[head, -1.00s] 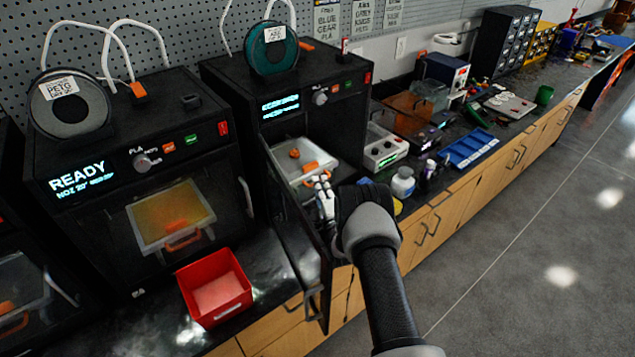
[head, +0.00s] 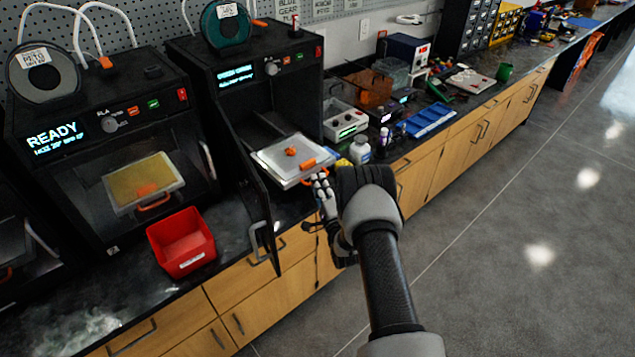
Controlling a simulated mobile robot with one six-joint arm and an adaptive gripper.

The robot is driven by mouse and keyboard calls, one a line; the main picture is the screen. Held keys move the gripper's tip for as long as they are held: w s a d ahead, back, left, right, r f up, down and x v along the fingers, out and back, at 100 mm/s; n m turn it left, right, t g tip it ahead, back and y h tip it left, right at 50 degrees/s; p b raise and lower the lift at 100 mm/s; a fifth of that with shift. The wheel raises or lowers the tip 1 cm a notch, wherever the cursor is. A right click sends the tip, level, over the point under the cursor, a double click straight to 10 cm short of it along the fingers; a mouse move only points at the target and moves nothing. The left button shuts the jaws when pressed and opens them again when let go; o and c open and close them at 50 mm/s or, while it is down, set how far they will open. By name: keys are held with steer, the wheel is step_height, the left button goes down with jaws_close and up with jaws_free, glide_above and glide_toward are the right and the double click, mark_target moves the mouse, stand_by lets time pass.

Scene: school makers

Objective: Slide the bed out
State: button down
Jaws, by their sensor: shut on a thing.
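The bed (head: 275,153) is a pale flat plate sticking out of the front of the right-hand black printer (head: 215,85). A small orange printed piece lies on it, and an orange handle (head: 309,178) is at its front edge. My gripper (head: 322,183) is shut at this handle, with the fingers partly hiding it. The printer's door (head: 255,215) stands open, swung out to the left of the bed. A dark rail shows behind the bed inside the printer.
A red bin (head: 181,243) stands on the counter left of the open door. A second printer (head: 95,160) with its door shut is at the left. A white bottle (head: 359,150) and a grey box (head: 345,122) stand close to the bed's right. The floor at right is clear.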

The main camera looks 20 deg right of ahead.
steer(key=shift+s+d+f, duration=0.1)
steer(key=shift+s, duration=0.15)
steer(key=c, duration=1.9)
jaws_free()
steer(key=shift+s, duration=0.2)
steer(key=shift+c, duration=0.2)
steer(key=shift+o, duration=1.1)
steer(key=shift+w, duration=0.1)
steer(key=v, duration=1.2)
